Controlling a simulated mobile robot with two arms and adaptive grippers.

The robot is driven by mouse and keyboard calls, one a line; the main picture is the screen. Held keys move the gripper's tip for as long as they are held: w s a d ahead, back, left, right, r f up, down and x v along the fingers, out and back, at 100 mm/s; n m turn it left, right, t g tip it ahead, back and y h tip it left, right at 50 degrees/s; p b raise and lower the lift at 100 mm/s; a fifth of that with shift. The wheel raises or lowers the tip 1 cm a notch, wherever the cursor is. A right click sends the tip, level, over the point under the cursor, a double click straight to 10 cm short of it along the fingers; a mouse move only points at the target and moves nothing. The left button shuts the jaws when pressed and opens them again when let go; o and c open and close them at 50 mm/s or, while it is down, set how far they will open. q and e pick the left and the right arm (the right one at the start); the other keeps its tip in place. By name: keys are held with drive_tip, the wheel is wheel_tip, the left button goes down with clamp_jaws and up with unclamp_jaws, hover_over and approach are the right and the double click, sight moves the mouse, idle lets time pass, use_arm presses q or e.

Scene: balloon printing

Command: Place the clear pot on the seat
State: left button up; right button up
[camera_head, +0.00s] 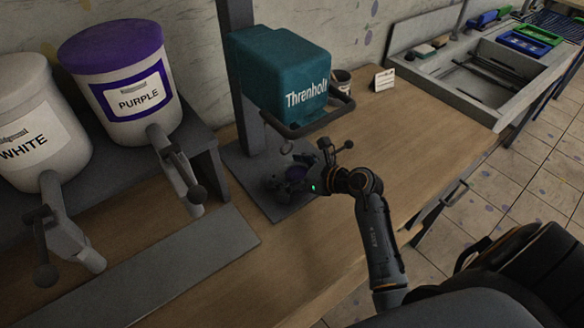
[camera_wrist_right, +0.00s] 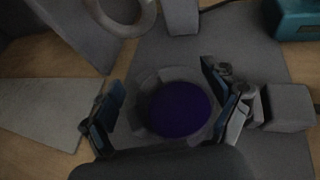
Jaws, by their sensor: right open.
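The clear pot (camera_wrist_right: 180,110), seen from above in the right wrist view, shows as a round disc of dark purple contents. A grey collar (camera_wrist_right: 150,82), which looks like the seat on the grey base plate (camera_wrist_right: 255,62), shows around its upper left side. I cannot tell whether the pot rests fully down in it. My right gripper (camera_wrist_right: 172,112) is open, with one finger on each side of the pot and visible gaps. In the head view my right gripper (camera_head: 300,178) is low over the plate and hides most of the pot. My left gripper is not in view.
The teal machine head (camera_head: 285,75) and its dark handle overhang the plate. A small ring (camera_head: 287,147) hangs near my right gripper. White (camera_head: 38,120) and purple (camera_head: 122,82) paint tanks with taps stand left. A cup (camera_head: 341,82) and card (camera_head: 384,80) stand behind.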

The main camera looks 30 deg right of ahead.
drive_tip(key=shift+r, duration=0.4)
drive_tip(key=shift+r+p, duration=0.6)
drive_tip(key=shift+p, duration=0.05)
drive_tip(key=shift+s+d+f+b, duration=0.1)
drive_tip(key=shift+s+d+b, duration=0.1)
drive_tip(key=shift+s+b, duration=0.15)
drive_tip(key=shift+s+d+f+b, duration=0.1)
drive_tip(key=shift+s+d+b, duration=0.1)
drive_tip(key=shift+s, duration=0.25)
drive_tip(key=b+v, duration=0.1)
drive_tip(key=v, duration=0.9)
drive_tip(key=shift+r+b, duration=0.15)
drive_tip(key=shift+b, duration=0.25)
drive_tip(key=shift+s, duration=0.1)
